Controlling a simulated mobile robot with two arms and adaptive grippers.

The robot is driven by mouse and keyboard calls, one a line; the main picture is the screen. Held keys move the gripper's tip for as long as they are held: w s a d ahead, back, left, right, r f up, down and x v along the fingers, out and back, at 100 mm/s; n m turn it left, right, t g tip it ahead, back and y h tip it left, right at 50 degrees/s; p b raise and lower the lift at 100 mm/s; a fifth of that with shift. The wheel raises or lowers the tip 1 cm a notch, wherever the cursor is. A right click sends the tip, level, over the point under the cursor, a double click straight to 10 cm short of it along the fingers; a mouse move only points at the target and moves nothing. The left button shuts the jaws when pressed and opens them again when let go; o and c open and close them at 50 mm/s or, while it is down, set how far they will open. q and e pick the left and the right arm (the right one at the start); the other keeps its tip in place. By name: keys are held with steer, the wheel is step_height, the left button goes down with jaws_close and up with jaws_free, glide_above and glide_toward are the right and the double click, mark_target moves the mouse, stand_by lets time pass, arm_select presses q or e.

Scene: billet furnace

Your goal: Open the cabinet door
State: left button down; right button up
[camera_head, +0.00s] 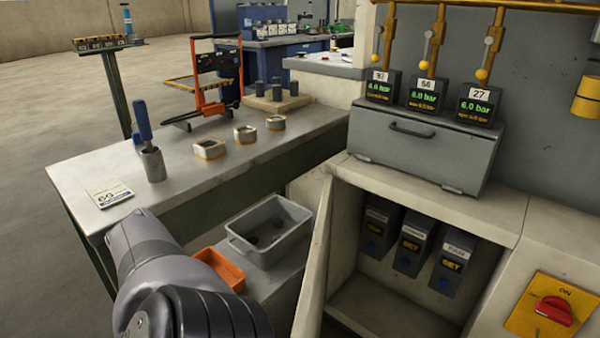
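The lower cabinet (395,305) stands at the right, with its front open and its inside in plain sight. A pale panel (314,262), seen nearly edge-on, stands out at the left of the opening and looks like its door, swung outward. Inside, several dark grey units (411,245) with blue knobs hang at the back. Above the cabinet top, a grey box (420,150) has a closed front with a dark handle (411,130). One of my grey arms reaches in from the bottom left, beside the panel. Neither gripper shows, and no fingertips are visible.
A grey bin (270,232) and an orange tray (219,268) sit left of the panel. A workbench (95,180) with rings, a blue-handled tool and an orange stand fills the left. A red switch on a yellow plate (548,309) is at the lower right.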

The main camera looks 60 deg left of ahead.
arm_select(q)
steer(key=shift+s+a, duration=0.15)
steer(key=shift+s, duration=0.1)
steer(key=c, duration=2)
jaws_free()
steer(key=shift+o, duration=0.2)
